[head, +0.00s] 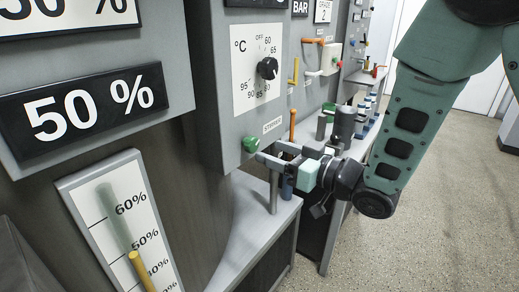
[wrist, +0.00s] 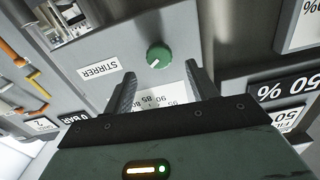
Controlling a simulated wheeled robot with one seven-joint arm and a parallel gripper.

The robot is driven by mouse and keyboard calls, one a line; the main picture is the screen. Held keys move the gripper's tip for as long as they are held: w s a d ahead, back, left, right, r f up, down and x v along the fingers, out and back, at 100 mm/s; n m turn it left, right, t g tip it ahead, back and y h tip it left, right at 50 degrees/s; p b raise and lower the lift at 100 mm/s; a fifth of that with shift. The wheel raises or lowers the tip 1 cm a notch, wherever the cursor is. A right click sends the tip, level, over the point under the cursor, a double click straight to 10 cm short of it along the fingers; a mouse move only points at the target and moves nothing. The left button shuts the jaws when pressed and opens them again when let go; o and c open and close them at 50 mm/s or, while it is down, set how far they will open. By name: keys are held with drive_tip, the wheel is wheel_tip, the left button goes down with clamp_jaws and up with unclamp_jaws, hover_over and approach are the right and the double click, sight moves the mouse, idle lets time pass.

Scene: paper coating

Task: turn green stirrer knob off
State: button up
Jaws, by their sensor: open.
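The green stirrer knob (head: 251,144) sits on the grey panel's lower front, beside the STIRRER label (head: 272,126). In the wrist view the knob (wrist: 159,55) is round with a pale pointer mark, and the STIRRER label (wrist: 99,70) shows upside down to its left. My gripper (head: 264,157) is close to the knob in the head view, just right of and below it. In the wrist view my gripper's two fingers (wrist: 160,82) are spread apart and empty, with the knob just beyond the gap between their tips. I cannot tell whether a finger touches the knob.
A black temperature dial (head: 267,68) on a white scale is above the knob. Orange and yellow levers (head: 295,72) and more valves line the panel to the right. A grey ledge (head: 245,235) lies below my gripper. Open speckled floor (head: 440,200) is at right.

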sight(255, 145)
drive_tip(key=shift+p+x, duration=0.4)
drive_tip(key=shift+x, duration=2.05)
drive_tip(key=c, duration=1)
